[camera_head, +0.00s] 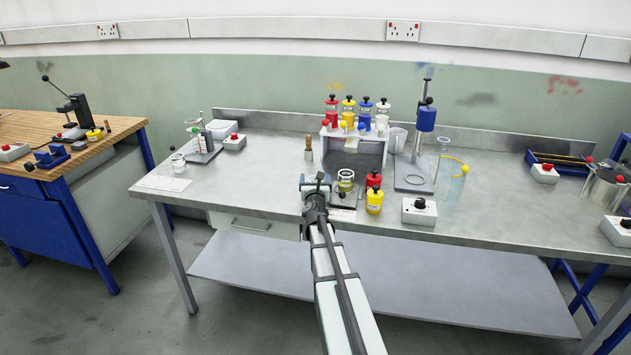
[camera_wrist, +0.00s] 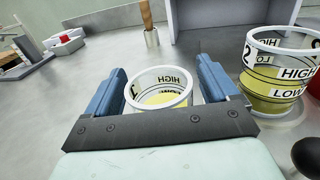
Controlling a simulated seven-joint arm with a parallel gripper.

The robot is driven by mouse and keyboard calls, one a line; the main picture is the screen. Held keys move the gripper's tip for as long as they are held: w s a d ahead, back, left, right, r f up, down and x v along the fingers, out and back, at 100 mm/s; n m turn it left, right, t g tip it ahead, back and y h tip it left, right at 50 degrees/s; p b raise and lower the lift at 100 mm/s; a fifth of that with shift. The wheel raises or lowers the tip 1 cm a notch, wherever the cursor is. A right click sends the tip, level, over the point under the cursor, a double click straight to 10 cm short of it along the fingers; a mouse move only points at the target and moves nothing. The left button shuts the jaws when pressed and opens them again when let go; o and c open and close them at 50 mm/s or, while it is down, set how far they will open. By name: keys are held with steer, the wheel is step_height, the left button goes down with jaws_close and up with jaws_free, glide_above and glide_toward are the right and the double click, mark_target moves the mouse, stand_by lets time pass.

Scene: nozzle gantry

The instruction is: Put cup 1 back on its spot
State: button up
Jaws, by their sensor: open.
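A clear cup with a white rim, HIGH and LOW marks and yellow contents (camera_wrist: 160,90) stands between the blue fingers of my gripper (camera_wrist: 164,72) in the wrist view. The fingers are open on either side of it; whether they touch it I cannot tell. Its number is not readable. A similar cup marked 2 (camera_wrist: 280,75) stands to the right, also with yellow contents; it also shows in the head view (camera_head: 346,178). My gripper (camera_head: 316,180) is at the front of the bench in the head view and largely hides the cup there. I cannot make out cup 1's spot.
Red (camera_head: 374,181) and yellow (camera_head: 375,202) pots stand close right of cup 2. A wooden-handled tool (camera_head: 308,147) stands behind my gripper. A rack of coloured bottles (camera_head: 356,148) is at the back. The bench left of my gripper (camera_head: 250,175) is mostly clear.

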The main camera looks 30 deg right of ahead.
steer(key=shift+s, duration=0.1)
steer(key=v, duration=1.3)
steer(key=shift+s+d+r, duration=0.15)
steer(key=shift+s+r, duration=0.05)
steer(key=shift+s, duration=0.3)
stand_by(0.4)
